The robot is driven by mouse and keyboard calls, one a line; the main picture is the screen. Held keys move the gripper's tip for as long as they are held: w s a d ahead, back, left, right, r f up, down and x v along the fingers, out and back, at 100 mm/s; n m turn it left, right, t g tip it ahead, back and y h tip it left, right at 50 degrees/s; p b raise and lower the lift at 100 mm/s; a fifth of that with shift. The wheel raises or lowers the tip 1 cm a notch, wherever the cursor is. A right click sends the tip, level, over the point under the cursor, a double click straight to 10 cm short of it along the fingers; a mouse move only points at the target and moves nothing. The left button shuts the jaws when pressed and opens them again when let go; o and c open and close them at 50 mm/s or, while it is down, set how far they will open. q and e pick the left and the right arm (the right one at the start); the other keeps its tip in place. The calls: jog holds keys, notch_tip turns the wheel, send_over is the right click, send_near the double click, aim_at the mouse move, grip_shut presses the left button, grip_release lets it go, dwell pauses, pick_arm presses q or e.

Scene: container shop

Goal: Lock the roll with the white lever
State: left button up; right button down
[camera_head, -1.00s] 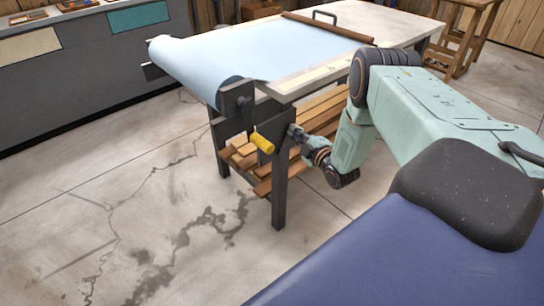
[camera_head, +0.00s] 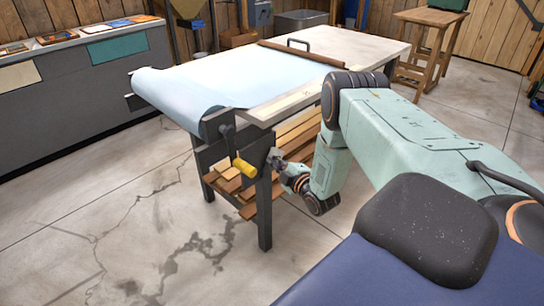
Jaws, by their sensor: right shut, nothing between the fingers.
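The pale blue roll (camera_head: 190,96) lies across the left end of the work table, with its sheet drawn over the white top (camera_head: 352,43). A dark crank with a yellow handle (camera_head: 245,168) sits at the roll's near end. No white lever can be made out; my gripper and the dark end bracket (camera_head: 258,150) may hide it. My right gripper (camera_head: 273,157) is shut and empty, close to the bracket, just right of the yellow handle. It is small in the picture, so I cannot tell whether it touches anything. My left gripper is not in view.
Wooden boards (camera_head: 297,135) lie on the shelf under the table. A dark bar (camera_head: 300,54) with a metal handle crosses the tabletop. A grey counter (camera_head: 75,90) stands at the left, a wooden stool (camera_head: 428,50) at the back right. The concrete floor in front is clear.

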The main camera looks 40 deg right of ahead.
jog(key=s+a+r+p, duration=0.1)
jog(key=s+p, duration=0.1)
jog(key=s, duration=0.5)
jog(key=shift+s+a+r, duration=0.15)
jog(key=shift+r, duration=0.1)
jog(key=shift+f, duration=0.15)
